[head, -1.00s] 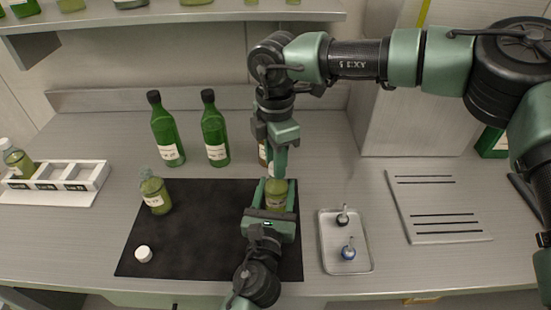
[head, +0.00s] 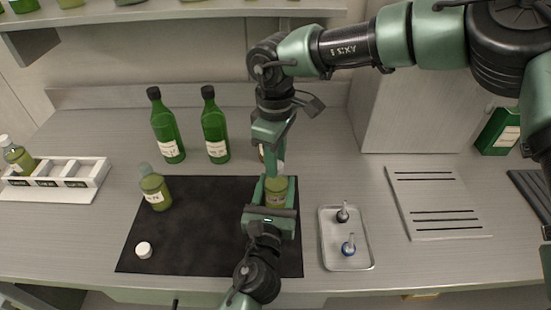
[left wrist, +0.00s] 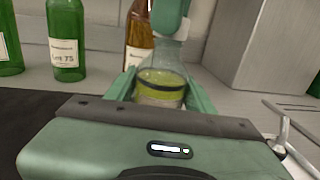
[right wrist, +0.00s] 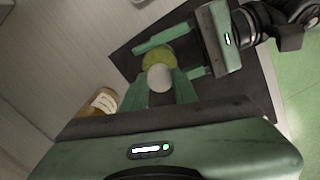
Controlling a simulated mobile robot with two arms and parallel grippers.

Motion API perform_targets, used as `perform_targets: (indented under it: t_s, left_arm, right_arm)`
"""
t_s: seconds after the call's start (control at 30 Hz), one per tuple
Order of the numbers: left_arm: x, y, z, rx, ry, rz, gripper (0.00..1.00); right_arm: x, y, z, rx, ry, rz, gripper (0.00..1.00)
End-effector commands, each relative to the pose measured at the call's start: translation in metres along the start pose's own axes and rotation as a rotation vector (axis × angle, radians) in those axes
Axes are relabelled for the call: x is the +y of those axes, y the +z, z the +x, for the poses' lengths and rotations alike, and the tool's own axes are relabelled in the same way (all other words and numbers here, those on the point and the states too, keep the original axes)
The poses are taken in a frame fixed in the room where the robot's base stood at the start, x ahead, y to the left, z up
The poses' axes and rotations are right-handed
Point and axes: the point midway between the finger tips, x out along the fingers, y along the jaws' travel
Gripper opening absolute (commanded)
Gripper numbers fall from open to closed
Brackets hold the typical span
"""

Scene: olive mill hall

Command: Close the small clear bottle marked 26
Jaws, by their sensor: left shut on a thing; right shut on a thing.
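A small clear bottle with yellow-green oil (head: 277,188) stands upright at the right side of the black mat (head: 205,250). It also shows in the left wrist view (left wrist: 160,86). Its number cannot be read. My left gripper (head: 270,192) is shut around its body. My right gripper (head: 274,158) is directly above, shut on a white cap (right wrist: 158,77) at the bottle's mouth. Whether cap and neck touch or the thread is engaged cannot be told. A second clear bottle (head: 155,192), open, stands at the mat's left, with another white cap (head: 143,250) near the front.
Two green bottles (head: 165,130) (head: 215,130) stand behind the mat, and a brown bottle (left wrist: 138,38) stands close behind the held one. A metal tray (head: 346,262) with two small stoppers lies right. A white rack (head: 95,175) is at left.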

Motion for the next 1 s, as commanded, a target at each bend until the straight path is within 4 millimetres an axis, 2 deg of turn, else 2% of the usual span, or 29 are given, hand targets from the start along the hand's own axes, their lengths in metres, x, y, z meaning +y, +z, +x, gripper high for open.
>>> perform_targets:
  t_s: [0.33, 0.37, 0.43, 0.77, 0.87, 1.0]
  left_arm:
    - [0.0, -0.001, 0.0, 0.001, -0.001, 0.002, 0.0]
    - [-0.001, -0.001, 0.0, 0.001, -0.001, 0.002, 0.0]
    - [-0.001, -0.001, 0.0, 0.001, -0.001, 0.002, 0.0]
    - [0.0, -0.001, 0.0, 0.001, -0.001, 0.001, 0.0]
    - [0.0, -0.001, 0.0, 0.001, -0.001, 0.001, 0.0]
    - [0.0, -0.001, 0.0, 0.001, -0.001, 0.001, 0.0]
  right_arm:
    - [-0.001, -0.001, -0.001, 0.005, -0.003, 0.037, 0.0]
    - [-0.001, -0.001, -0.001, 0.005, -0.003, 0.037, 0.31]
    - [-0.001, -0.001, -0.001, 0.005, -0.003, 0.037, 0.5]
    - [0.0, 0.0, -0.002, 0.004, -0.001, 0.037, 0.5]
    - [0.001, -0.001, -0.007, 0.006, 0.0, 0.037, 0.5]
    - [0.001, 0.0, -0.025, 0.006, 0.002, 0.037, 0.5]
